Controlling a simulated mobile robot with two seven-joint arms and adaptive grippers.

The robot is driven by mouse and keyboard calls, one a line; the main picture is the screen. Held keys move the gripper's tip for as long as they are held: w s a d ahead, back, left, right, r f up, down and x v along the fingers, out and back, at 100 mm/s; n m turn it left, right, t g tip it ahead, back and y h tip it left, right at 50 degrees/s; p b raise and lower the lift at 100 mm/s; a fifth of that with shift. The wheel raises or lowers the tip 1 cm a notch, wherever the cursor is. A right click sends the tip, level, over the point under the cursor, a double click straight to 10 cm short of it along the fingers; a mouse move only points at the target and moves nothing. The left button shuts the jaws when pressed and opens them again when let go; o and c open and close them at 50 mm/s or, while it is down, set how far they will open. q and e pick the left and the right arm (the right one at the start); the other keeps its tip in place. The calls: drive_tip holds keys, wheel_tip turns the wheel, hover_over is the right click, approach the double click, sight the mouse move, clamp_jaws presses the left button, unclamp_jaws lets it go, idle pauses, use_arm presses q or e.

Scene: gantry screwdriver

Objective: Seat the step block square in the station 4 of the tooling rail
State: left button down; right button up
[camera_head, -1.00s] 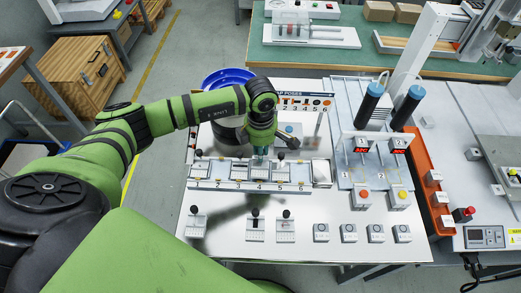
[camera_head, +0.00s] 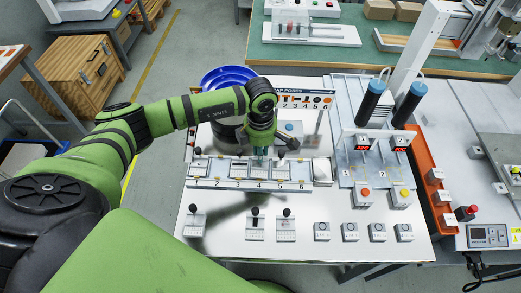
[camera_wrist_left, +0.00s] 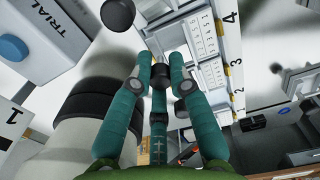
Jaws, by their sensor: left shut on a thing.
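My left gripper (camera_head: 260,158) points down over the tooling rail (camera_head: 222,184), at the mark for station 4. In the left wrist view its teal fingers (camera_wrist_left: 160,78) close around a small dark part, which I take to be the step block's grip. The step block itself is mostly hidden by the fingers and wrist, so I cannot tell whether it sits square or touches the station floor. The rail also shows in the left wrist view (camera_wrist_left: 232,45), with the numbers 4 to 1 along its edge. My right gripper is not in view.
Knobbed blocks stand on the white table in front of the rail, one at left (camera_head: 195,225) and two near the middle (camera_head: 255,230). Several small button boxes (camera_head: 321,231) stand at front right. Two dark cylinders (camera_head: 369,103) rise at right. A blue bowl (camera_head: 226,77) lies behind.

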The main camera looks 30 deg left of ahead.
use_arm(q)
drive_tip(key=c, duration=1.1)
unclamp_jaws()
wheel_tip(320, 180, up, 12)
